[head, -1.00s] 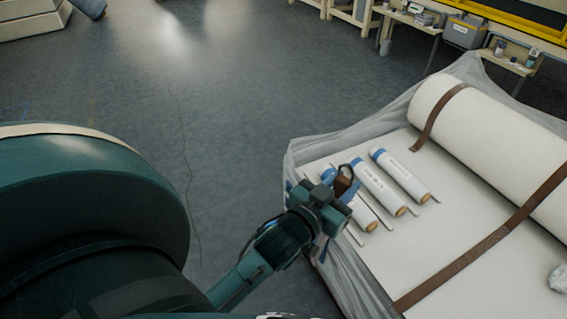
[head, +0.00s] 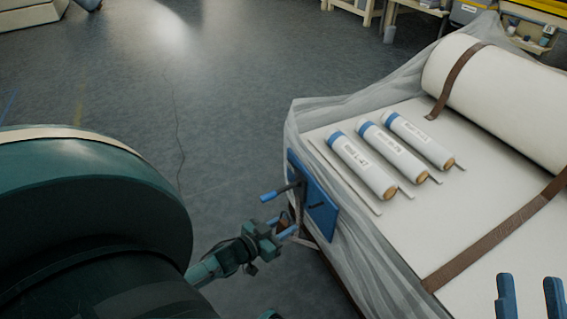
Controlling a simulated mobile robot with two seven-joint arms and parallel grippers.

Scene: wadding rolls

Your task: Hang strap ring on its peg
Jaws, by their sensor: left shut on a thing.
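A blue plate (head: 316,202) is fixed upright at the near left side of the wrapped bed. A dark peg (head: 287,188) with a blue end sticks out from it to the left. My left gripper (head: 287,231) is just below the peg, beside the plate, shut on a small brown piece of the strap ring (head: 283,226). The ring's loop is too small and hidden to make out, so I cannot tell whether it touches the peg. My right gripper (head: 530,297) shows two blue fingers spread apart with nothing between them, over the bed at the lower right.
Three white labelled rolls with blue bands (head: 362,166) lie on the bed with thin rods. A large white roll (head: 495,95) with brown straps (head: 500,240) lies behind them. Translucent sheeting (head: 350,255) drapes the bed's side. The floor (head: 215,130) to the left is clear.

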